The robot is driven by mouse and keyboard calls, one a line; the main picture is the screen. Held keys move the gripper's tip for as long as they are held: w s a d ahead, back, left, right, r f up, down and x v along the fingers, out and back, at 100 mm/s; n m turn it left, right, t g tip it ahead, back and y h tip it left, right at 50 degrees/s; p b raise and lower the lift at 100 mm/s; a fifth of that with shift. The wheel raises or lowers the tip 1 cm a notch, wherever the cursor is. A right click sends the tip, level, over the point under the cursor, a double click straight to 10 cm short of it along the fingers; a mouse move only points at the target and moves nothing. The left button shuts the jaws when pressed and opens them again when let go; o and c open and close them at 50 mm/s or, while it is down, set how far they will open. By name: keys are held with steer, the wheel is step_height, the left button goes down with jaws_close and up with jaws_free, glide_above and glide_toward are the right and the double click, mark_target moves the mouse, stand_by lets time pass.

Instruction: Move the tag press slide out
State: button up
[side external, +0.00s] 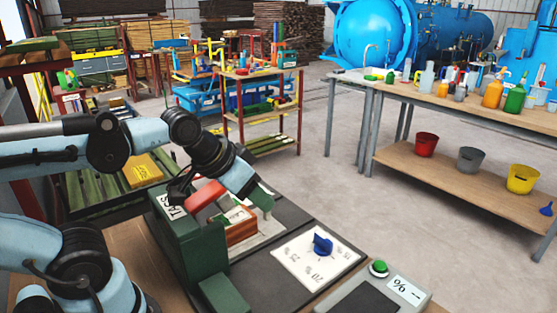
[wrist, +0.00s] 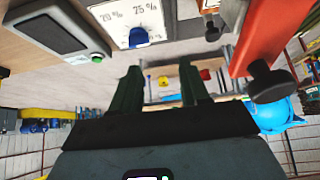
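The tag press has a dark green body (side external: 188,238) with a red lever (side external: 206,195). An orange-brown block (side external: 241,232), which looks like the slide, sits at its open side over a light plate. My gripper (side external: 263,200) is above the press, partly hidden by my wrist. In the wrist view, my gripper (wrist: 160,88) has two dark green fingers well apart with nothing between them. A red-orange bar (wrist: 268,38) and a black knob (wrist: 270,82) are close on the right, beyond the right finger. I cannot tell whether the bar is lever or slide.
A white dial plate (side external: 315,256) with a blue knob (side external: 321,244) lies right of the press. A grey display box (side external: 372,296) with a green button (side external: 379,268) stands at the front. A bench with bottles (side external: 470,105) is farther right. Open floor lies between.

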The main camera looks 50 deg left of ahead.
steer(key=shift+o, duration=0.8)
step_height(320, 180, up, 8)
steer(key=w+a+n+g, duration=0.7)
steer(key=w+a+n, duration=0.2)
steer(key=w+a, duration=0.1)
step_height(320, 180, down, 17)
steer(key=shift+f, duration=0.1)
jaws_close()
